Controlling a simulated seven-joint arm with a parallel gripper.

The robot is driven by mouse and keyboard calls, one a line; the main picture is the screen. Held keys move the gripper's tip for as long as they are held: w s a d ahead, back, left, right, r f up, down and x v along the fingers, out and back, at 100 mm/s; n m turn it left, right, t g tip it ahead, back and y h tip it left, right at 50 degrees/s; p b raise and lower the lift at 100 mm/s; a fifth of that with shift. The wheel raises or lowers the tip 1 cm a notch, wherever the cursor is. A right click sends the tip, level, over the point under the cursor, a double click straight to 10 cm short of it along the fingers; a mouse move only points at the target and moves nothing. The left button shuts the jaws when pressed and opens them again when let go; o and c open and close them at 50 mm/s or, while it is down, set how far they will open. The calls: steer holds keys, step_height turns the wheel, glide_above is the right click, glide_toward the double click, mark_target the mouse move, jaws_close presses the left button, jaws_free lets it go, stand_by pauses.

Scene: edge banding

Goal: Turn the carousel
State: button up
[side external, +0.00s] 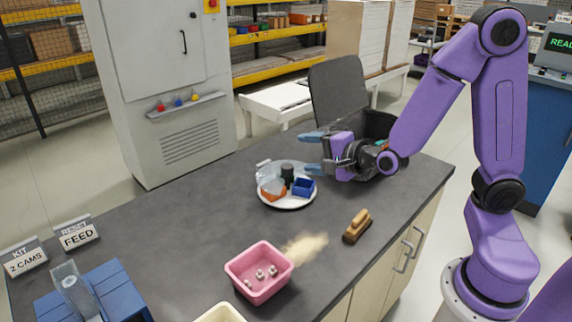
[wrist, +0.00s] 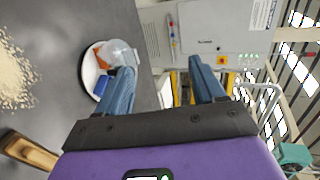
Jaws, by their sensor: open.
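The carousel (side external: 290,203) is a round white turntable on the grey bench. It carries an orange bin, a blue bin (side external: 303,187), a dark cylinder (side external: 287,174) and a clear rounded container (side external: 268,175). In the wrist view the carousel (wrist: 90,82) shows at the left, partly hidden by a finger. My gripper (side external: 312,150) is open and empty. It is held level behind and to the right of the carousel, with its blue fingers pointing left. The fingers look apart from the carousel, and the wrist view shows a wide gap between them (wrist: 160,80).
A wooden brush (side external: 357,225) and a pile of sawdust (side external: 305,245) lie in front of the carousel. A pink bin (side external: 260,272) holds small metal parts. A blue fixture (side external: 95,295) and label signs (side external: 76,236) stand at the left. A black bin (side external: 380,124) is behind my gripper.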

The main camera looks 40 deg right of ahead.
step_height(320, 180, up, 5)
steer(key=w+a+f+n+g+y, duration=0.2)
steer(key=w+a+n+g+y, duration=0.15)
steer(key=w+a+g, duration=0.6)
steer(key=m+g+h, duration=0.2)
steer(key=g+h, duration=0.2)
steer(key=h, duration=0.5)
glide_above(287, 166)
steer(key=a, duration=0.7)
step_height(287, 166, down, 3)
steer(key=x, duration=0.5)
steer(key=s+x, duration=0.1)
steer(key=x, duration=1.1)
steer(key=shift+s+a+f, duration=0.2)
steer(key=shift+s, duration=0.05)
steer(key=shift+g+y, duration=0.25)
jaws_close()
